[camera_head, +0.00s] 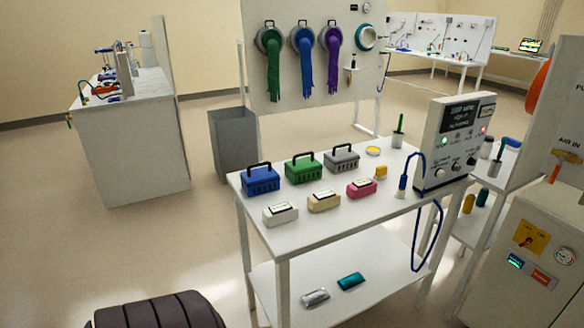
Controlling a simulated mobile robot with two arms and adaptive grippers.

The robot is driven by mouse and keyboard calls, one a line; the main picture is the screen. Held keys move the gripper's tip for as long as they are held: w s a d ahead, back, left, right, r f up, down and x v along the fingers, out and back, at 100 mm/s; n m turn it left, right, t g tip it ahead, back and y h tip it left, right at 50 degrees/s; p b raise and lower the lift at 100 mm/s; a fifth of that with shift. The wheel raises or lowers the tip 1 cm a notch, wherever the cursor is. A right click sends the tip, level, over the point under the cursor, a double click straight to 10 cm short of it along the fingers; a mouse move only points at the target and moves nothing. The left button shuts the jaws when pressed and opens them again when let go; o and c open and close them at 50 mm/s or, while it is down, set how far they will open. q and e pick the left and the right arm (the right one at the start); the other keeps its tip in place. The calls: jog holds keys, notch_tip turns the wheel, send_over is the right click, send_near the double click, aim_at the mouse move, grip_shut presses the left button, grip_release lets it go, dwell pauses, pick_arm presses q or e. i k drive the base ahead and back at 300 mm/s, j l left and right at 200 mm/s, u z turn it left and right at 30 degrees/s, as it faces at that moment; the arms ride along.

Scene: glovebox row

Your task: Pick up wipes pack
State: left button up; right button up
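Three small boxy packs with labels on top lie in a row along the front of the white table (330,222): a white pack (281,214), a beige pack (323,202) and a pink pack (361,188). I cannot tell from their labels which one is the wipes pack. On the table's lower shelf (385,290) lie a silver packet (315,297) and a teal packet (351,281). Neither of my grippers is in view, and nothing is seen touching the packs.
Behind the packs stand a blue basket (261,179), a green basket (303,168) and a grey basket (342,158), with handles up. A control box (455,140) with a blue hose stands at the table's right. A grey bin (232,145) stands behind. Floor left of the table is clear.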

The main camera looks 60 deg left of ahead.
aim_at(364, 187)
jog(key=j+u, duration=0.15)
jog(key=j, duration=0.25)
jog(key=i+j+u, duration=0.15)
jog(key=j, duration=0.25)
jog(key=i+j+u, duration=0.15)
jog(key=j, duration=0.3)
jog(key=j+u, duration=0.15)
jog(key=j, duration=0.25)
jog(key=i+j+u, duration=0.15)
jog(key=j, duration=0.2)
